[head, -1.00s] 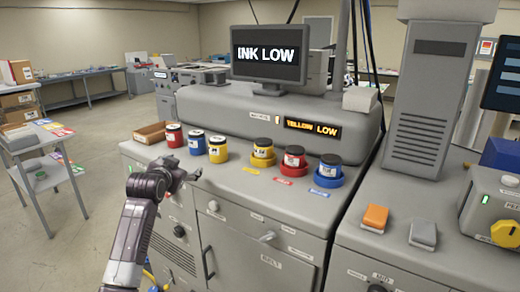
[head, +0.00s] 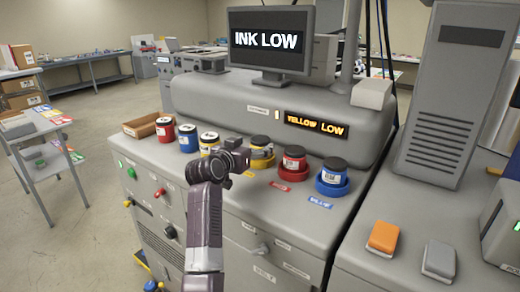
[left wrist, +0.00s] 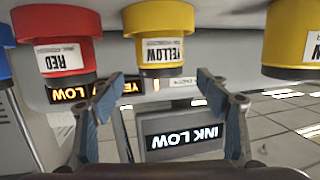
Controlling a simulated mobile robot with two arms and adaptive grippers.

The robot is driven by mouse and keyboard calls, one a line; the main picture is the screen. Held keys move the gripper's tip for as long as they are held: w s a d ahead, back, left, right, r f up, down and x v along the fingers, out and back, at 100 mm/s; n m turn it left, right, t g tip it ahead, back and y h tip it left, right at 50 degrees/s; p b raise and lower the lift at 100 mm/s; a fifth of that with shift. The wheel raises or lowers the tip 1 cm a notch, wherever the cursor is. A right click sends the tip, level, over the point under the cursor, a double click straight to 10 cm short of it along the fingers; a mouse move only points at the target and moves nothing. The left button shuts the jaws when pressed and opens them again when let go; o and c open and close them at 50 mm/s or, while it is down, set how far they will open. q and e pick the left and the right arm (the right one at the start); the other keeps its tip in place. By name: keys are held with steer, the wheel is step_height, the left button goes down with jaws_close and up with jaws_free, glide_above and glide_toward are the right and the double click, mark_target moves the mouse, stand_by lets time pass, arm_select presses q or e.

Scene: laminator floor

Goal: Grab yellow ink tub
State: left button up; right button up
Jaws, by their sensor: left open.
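A loose yellow ink tub (head: 208,138) with a dark lid stands on the grey machine top; my left arm hides its lower part. Another yellow tub (head: 264,146) sits in a yellow holder to its right. My left gripper (head: 241,155) is beside this second tub in the head view and hides part of it. In the left wrist view, which is upside down, the open empty fingers (left wrist: 160,88) point toward the tub labelled YELLOW (left wrist: 162,42), with no clear contact. The other yellow tub (left wrist: 297,35) is at the right edge. My right gripper is not in view.
Loose red (head: 165,130) and blue (head: 188,138) tubs stand left, beside a cardboard tray (head: 145,125). Red (head: 294,160) and blue (head: 333,175) tubs in holders stand right. A monitor (head: 268,42) reads INK LOW; a display (head: 316,124) reads YELLOW LOW.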

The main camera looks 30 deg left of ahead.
mark_target(259, 140)
arm_select(q)
steer(key=shift+w+p, duration=0.55)
steer(key=shift+w, duration=0.6)
steer(key=w, duration=0.2)
steer(key=w+p, duration=0.1)
steer(key=shift+a+f, duration=0.2)
steer(key=shift+f, duration=0.05)
steer(key=shift+w+f, duration=0.1)
steer(key=shift+w, duration=0.1)
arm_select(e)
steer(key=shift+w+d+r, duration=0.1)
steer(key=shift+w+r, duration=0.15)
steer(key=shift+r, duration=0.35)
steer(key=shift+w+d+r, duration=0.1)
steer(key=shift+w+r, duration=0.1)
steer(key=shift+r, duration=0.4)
arm_select(q)
steer(key=c, duration=1.3)
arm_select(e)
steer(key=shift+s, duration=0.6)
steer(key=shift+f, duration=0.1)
